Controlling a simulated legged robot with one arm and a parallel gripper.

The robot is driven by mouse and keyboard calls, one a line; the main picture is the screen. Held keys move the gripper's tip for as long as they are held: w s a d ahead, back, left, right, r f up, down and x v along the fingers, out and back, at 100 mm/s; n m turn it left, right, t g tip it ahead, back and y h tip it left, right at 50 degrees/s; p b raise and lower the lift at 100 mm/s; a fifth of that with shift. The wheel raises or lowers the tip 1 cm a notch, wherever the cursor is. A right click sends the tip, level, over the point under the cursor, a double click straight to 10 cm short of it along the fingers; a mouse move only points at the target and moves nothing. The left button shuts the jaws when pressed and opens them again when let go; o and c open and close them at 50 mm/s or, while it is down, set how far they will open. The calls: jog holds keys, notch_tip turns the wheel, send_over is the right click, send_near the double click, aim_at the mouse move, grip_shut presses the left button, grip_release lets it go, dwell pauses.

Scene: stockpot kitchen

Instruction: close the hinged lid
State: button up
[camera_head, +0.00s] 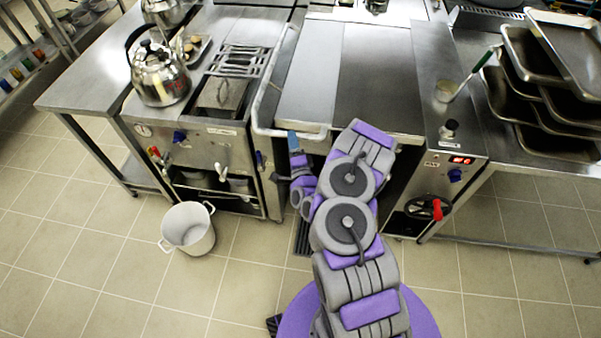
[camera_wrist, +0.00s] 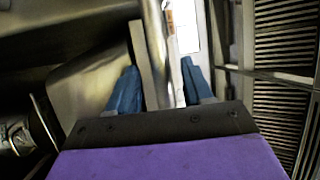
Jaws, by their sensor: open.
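The broad steel lid (camera_head: 306,75) is on the middle cooking unit in the head view. A tubular handle rail (camera_head: 283,133) runs along its left side and front edge. How far the lid stands open cannot be told. Whether the fingers touch the bar is unclear. The unit's inside is mostly hidden by the lid and my arm.
A kettle (camera_head: 160,74) and a small lidded fryer (camera_head: 221,96) stand at left. A white pot (camera_head: 188,229) is on the floor at left. A control panel with a red-handled wheel (camera_head: 424,207) and stacked trays (camera_head: 560,107) are at right. The front floor is mostly clear.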

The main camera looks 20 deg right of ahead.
jog(key=p+v, duration=0.2)
jog(key=v, duration=1.1)
jog(key=shift+s+a, duration=0.1)
jog(key=shift+a, duration=0.05)
dwell(0.4)
